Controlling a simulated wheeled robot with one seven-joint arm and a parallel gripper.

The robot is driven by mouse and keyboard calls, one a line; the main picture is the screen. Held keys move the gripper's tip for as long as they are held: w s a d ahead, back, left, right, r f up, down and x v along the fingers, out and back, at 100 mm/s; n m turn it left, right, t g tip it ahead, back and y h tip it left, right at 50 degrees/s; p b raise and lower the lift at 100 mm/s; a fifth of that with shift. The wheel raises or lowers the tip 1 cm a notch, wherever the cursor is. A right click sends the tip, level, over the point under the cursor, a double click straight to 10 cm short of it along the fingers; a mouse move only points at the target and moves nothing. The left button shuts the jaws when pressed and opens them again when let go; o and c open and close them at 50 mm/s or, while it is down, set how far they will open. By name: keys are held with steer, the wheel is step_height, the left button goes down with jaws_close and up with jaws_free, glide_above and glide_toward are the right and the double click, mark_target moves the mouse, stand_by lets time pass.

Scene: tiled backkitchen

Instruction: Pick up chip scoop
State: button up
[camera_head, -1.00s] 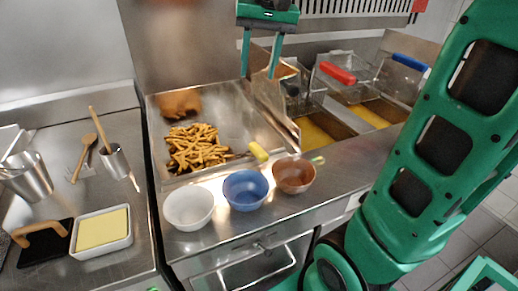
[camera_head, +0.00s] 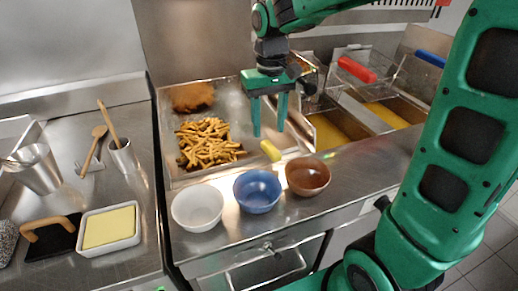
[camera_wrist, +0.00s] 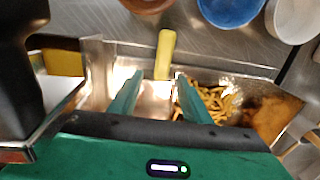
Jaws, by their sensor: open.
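The chip scoop shows mainly as a yellow handle (camera_head: 270,150) at the front right of the steel chip tray (camera_head: 176,182). Its scoop end is hard to make out against the shiny metal. In the wrist view the yellow handle (camera_wrist: 166,50) points away from me, between and beyond my fingertips. My gripper (camera_head: 269,133) is open and empty, pointing down over the right part of the tray, close to the handle.
White (camera_head: 197,209), blue (camera_head: 257,191) and brown (camera_head: 307,177) bowls line the front edge. Fryer vats with a red-handled basket (camera_head: 357,70) stand to the right.

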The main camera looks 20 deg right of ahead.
mark_target(267, 143)
steer(key=f, duration=0.4)
steer(key=shift+a+f, duration=0.2)
steer(key=shift+f, duration=0.2)
steer(key=shift+c, duration=0.6)
jaws_close()
